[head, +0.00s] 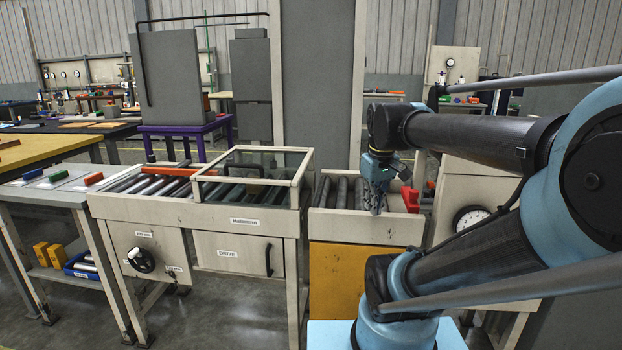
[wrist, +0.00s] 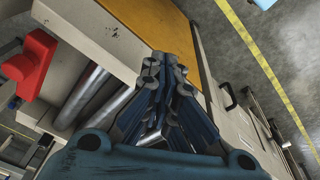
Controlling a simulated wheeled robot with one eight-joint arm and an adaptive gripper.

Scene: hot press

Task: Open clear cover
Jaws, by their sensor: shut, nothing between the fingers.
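The clear cover (head: 231,190) is a see-through box with a pale frame and a dark handle (head: 258,164). It sits closed over the rollers on the right part of the left conveyor bench. My gripper (head: 376,212) is to the right of the cover, apart from it, pointing down over the front edge of the right-hand roller bench. In the wrist view my gripper (wrist: 165,62) has its fingers together and holds nothing. The cover is not clearly seen in the wrist view.
The right roller bench (head: 360,231) has a yellow front panel and a red block (head: 411,199) on its right end. A cabinet with a gauge (head: 470,218) stands further right. A drawer with a dark handle (head: 268,260) is below the cover. A narrow gap separates the benches.

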